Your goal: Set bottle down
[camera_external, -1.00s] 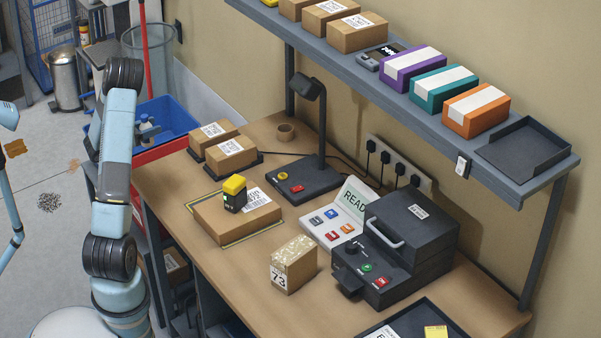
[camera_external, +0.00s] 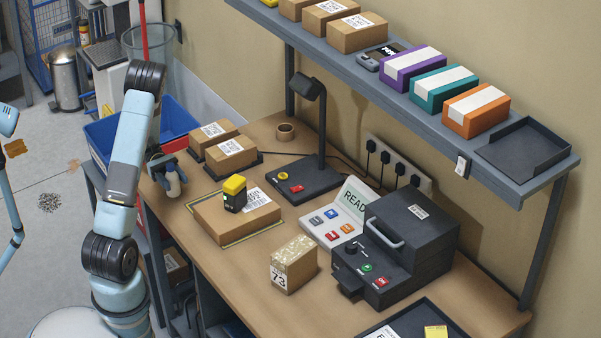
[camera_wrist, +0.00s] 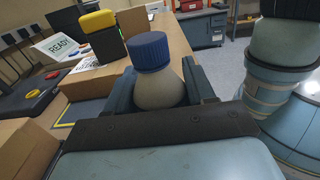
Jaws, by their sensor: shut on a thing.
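A pale bottle with a blue ribbed cap (camera_wrist: 150,50) stands between the fingers of my gripper (camera_wrist: 165,92) in the wrist view. My gripper is shut on the bottle's body. In the external view my gripper (camera_external: 160,165) is over the left far edge of the table (camera_external: 240,290), and the bottle (camera_external: 172,185) hangs below it, roughly upright. I cannot tell whether the bottle's base touches the tabletop.
Boxes on dark trays (camera_external: 230,153) stand just right of my gripper. A flat carton (camera_external: 215,222) with a yellow-topped device (camera_external: 235,195) lies nearer. A blue bin (camera_external: 105,150) is behind the arm. The front left tabletop is clear.

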